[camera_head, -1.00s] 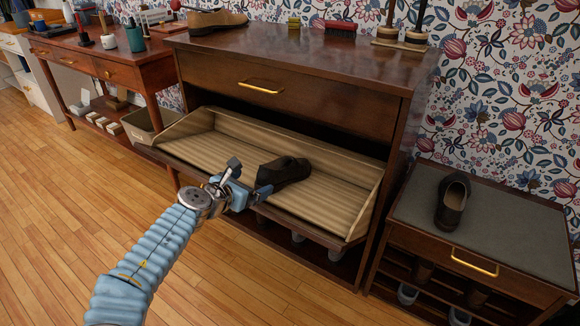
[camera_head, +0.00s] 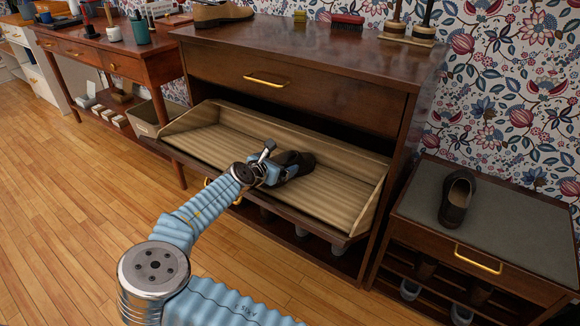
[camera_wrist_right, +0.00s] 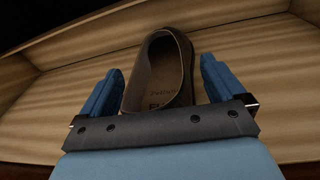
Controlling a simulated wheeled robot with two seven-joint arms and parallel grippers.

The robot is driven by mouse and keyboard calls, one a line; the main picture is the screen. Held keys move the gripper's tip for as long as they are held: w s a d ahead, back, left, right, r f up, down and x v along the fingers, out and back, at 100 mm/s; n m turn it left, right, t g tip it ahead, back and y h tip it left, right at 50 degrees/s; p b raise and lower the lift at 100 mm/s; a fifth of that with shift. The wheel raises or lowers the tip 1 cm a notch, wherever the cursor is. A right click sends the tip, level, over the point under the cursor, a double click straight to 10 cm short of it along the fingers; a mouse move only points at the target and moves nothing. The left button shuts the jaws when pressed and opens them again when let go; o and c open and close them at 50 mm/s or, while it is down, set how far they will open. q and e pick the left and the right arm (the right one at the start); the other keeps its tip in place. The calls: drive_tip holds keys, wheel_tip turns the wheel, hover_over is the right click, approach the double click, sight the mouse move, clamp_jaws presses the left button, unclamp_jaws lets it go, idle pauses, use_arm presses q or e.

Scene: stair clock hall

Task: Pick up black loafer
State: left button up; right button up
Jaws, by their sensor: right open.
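A black loafer (camera_head: 298,160) lies in the open tilt-out tray (camera_head: 345,209) of the dark wooden cabinet. My right gripper (camera_head: 279,170) is at the shoe's near end and hides part of it in the head view. In the right wrist view the loafer (camera_wrist_right: 160,80) shows its open heel end, between the two blue fingers of the right gripper (camera_wrist_right: 160,88). The fingers are apart, one on each side of the shoe. A second dark loafer (camera_head: 456,198) sits on the grey-topped bench at the right. My left gripper is not in view.
The tray's low front edge and side walls surround the loafer. The cabinet top (camera_head: 300,55) overhangs behind, with a brown shoe (camera_head: 222,14) and brushes on it. A grey-topped bench (camera_head: 510,235) stands at the right. The wooden floor (camera_head: 70,220) at the left is clear.

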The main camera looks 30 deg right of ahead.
clamp_jaws()
idle(0.6)
drive_tip(key=shift+r, duration=0.1)
